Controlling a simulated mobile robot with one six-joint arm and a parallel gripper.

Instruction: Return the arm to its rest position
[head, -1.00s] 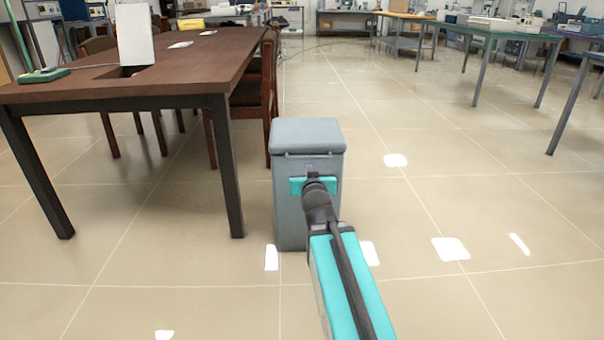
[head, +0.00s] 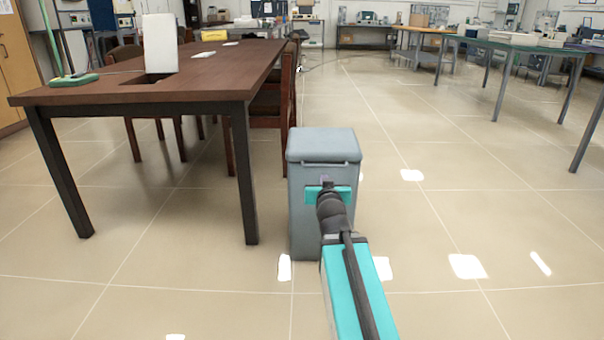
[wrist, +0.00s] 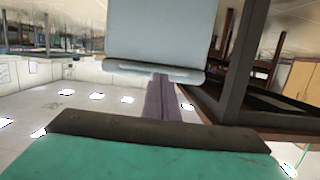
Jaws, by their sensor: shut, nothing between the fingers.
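My arm stretches forward in the head view, with my gripper (head: 326,183) at its far end, in front of a grey lidded bin (head: 323,147). In the wrist view my gripper's dark purple fingers (wrist: 160,97) are together, with nothing seen between them. They point towards a grey surface, likely the bin (wrist: 160,35). I cannot tell whether the fingertips touch it. My arm hides part of the bin's lower front.
A dark wooden table (head: 215,70) with black legs stands left of the bin, with chairs (head: 268,113) beside it. Green-topped benches (head: 510,46) stand far right. The tiled floor (head: 480,200) to the right is clear.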

